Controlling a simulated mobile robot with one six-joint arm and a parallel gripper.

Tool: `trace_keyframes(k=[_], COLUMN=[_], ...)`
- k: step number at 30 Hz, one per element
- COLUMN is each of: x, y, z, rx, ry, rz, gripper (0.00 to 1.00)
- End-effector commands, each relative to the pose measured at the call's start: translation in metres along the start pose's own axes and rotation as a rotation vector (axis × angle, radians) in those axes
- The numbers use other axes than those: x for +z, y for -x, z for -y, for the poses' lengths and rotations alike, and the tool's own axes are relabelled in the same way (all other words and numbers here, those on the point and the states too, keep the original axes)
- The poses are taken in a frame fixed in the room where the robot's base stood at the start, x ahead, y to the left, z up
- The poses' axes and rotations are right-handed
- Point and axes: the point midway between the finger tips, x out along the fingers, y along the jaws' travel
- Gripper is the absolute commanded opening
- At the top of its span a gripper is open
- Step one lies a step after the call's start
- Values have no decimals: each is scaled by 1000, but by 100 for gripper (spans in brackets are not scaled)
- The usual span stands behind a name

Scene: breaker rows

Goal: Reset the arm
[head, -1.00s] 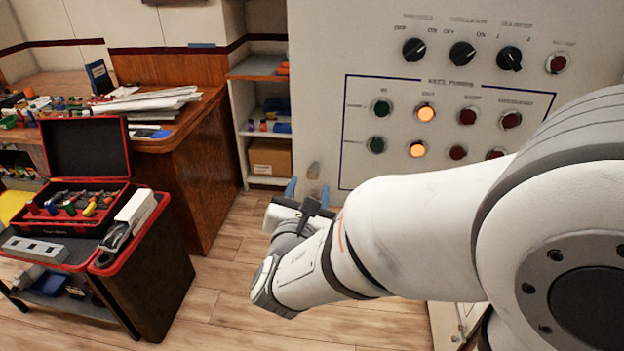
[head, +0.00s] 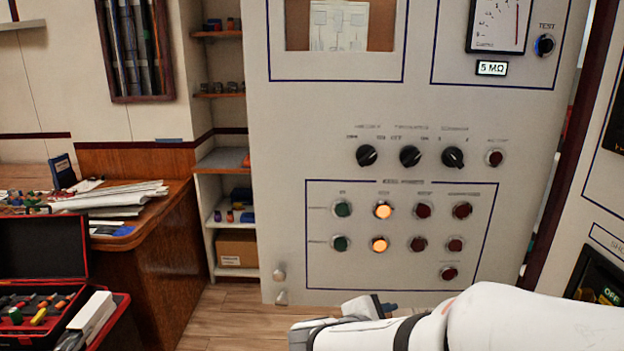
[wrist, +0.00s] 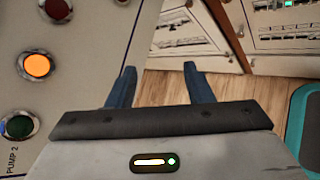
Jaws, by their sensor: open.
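My arm, white with a grey wrist, shows low in the head view. My gripper (head: 388,308) is at its end, low in front of the white control panel (head: 400,110). In the wrist view my gripper (wrist: 158,85) has two blue fingers apart with nothing between them, over wooden floor. The panel beside it carries a lit orange lamp (wrist: 37,65) and a green button (wrist: 18,127) near the label PUMP 2. In the head view two orange lamps (head: 382,210) are lit among green and dark red buttons, below several black knobs (head: 367,155).
A wooden desk (head: 150,265) with papers (head: 110,197) stands at the left, with an open red-edged toolbox (head: 40,262) in front. Narrow shelves (head: 222,170) stand beside the panel. Another panel (head: 600,190) is at the far right. Some floor (head: 222,318) is clear.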

Motion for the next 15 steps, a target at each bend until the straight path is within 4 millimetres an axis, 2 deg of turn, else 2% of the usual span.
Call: trace_keyframes(k=[1, 3, 7, 11, 15], x=[16, 28, 39, 41, 39], y=[-4, -6, 2, 19, 37], z=[15, 39, 74, 91, 90], rx=[-106, -252, -502, -718, -888], ry=[-112, -273, -591, -927, -1251], rz=[-7, -26, -65, -111, -162], gripper=[47, 47, 47, 47, 47])
